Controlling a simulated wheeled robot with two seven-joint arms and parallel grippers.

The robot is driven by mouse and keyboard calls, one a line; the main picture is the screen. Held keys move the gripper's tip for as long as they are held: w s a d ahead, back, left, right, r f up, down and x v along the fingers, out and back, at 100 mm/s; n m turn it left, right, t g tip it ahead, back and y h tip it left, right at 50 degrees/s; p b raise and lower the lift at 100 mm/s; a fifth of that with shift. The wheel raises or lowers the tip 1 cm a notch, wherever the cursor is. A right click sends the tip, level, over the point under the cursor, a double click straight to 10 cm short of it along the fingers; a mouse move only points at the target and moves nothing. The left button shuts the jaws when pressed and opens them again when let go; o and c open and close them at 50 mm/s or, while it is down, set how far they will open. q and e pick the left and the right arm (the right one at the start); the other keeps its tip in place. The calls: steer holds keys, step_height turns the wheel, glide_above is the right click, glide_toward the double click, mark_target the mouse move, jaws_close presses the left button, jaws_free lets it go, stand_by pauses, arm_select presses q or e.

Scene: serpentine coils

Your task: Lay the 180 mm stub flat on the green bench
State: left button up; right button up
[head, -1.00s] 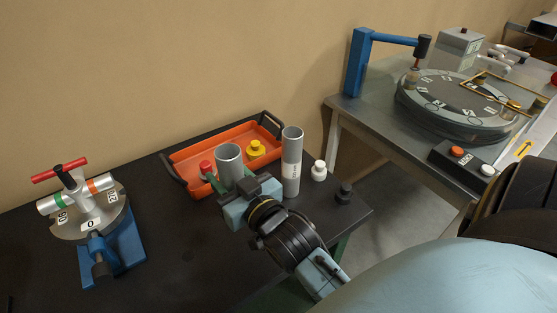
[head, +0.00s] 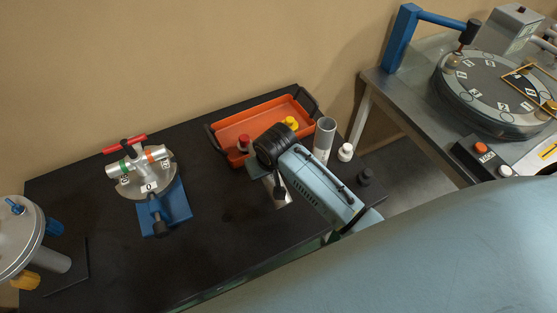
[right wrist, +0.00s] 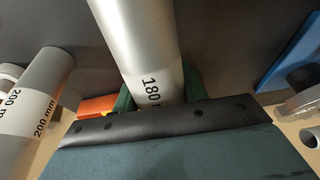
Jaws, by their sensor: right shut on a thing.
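The 180 mm stub, a grey tube with a white "180" label, runs between the green fingers of my right gripper (right wrist: 158,92) in the right wrist view (right wrist: 140,40). My right gripper (head: 262,172) is shut on it. In the head view the stub (head: 281,194) shows only partly below my wrist, apparently slanting over the bench; whether it touches is hidden. The green bench (head: 230,235) has a black top and green front edge. My left gripper is not in view.
The 200 mm stub (head: 324,140) stands upright right of my gripper, near a white knob piece (head: 345,152) and a black one (head: 365,177). An orange tray (head: 225,128) lies behind. A blue-based fixture (head: 175,205) stands left. The front-middle bench top is clear.

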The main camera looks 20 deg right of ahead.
steer(key=s+d+r+g+p, duration=0.1)
steer(key=s+r+g+p, duration=0.1)
steer(key=g, duration=0.1)
steer(key=shift+s+d+p, duration=0.3)
steer(key=shift+d+p, duration=0.1)
steer(key=shift+s+d, duration=0.1)
steer(key=shift+s, duration=0.1)
steer(key=shift+s+g, duration=0.1)
steer(key=shift+g, duration=0.2)
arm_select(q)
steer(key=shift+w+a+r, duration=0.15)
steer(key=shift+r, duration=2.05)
arm_select(e)
steer(key=shift+f, duration=2.35)
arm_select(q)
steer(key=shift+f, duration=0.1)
arm_select(e)
steer(key=shift+f, duration=0.2)
